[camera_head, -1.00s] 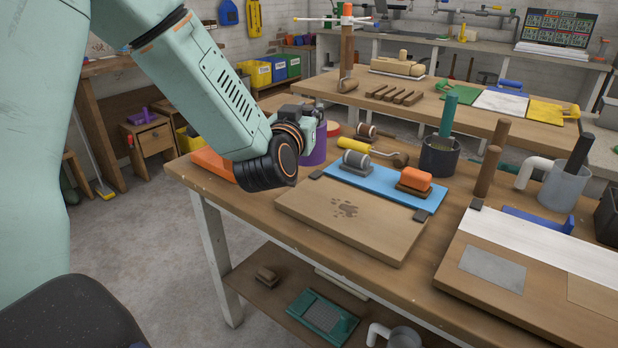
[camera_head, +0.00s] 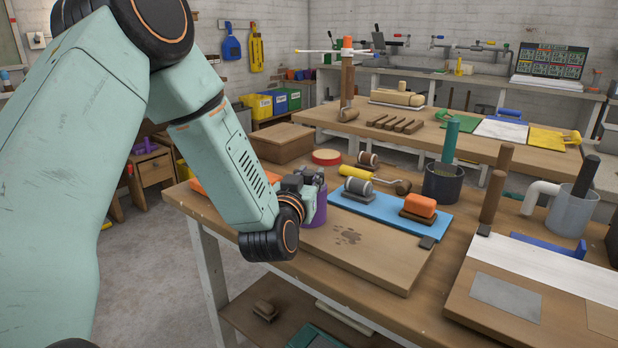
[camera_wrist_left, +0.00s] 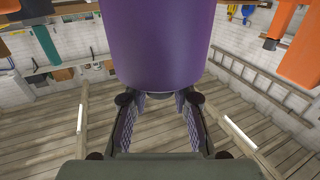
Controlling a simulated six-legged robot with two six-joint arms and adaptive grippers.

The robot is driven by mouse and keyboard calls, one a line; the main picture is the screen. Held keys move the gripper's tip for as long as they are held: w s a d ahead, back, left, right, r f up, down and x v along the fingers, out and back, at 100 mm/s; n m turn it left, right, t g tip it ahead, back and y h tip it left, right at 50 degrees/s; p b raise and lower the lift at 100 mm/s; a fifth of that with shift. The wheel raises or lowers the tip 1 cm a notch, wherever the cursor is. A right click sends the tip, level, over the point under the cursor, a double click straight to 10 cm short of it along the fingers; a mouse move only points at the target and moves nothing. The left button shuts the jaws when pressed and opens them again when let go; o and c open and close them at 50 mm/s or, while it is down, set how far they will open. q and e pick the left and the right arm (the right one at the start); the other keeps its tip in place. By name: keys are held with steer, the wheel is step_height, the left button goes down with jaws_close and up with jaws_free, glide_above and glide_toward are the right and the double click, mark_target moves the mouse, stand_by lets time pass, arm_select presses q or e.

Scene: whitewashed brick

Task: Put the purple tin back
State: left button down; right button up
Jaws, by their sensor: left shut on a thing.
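The purple tin (camera_head: 319,209) is near the left end of the wooden board (camera_head: 375,265) on the front bench, mostly hidden behind my left gripper (camera_head: 312,178). In the left wrist view the purple tin (camera_wrist_left: 155,40) fills the top middle, between the fingers of my left gripper (camera_wrist_left: 160,97), which is shut on it. The head view does not show clearly whether the tin's bottom touches the board. My right gripper is not in view.
Behind the tin are a red round lid (camera_head: 326,157), a brown box (camera_head: 283,143) and a yellow-handled tool (camera_head: 355,172). A blue mat (camera_head: 378,211) with a grey-topped brush and an orange block is to the right. A dark pot (camera_head: 442,183) stands farther right.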

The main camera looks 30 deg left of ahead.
arm_select(q)
steer(key=c, duration=1.6)
jaws_free()
steer(key=shift+f, duration=0.15)
steer(key=o, duration=0.3)
steer(key=shift+a, duration=0.15)
steer(key=shift+o, duration=0.9)
steer(key=shift+s+r, duration=0.15)
steer(key=shift+r, duration=0.05)
steer(key=p+v, duration=0.3)
steer(key=v, duration=0.8)
steer(key=shift+s+d, duration=0.25)
steer(key=shift+s, duration=0.1)
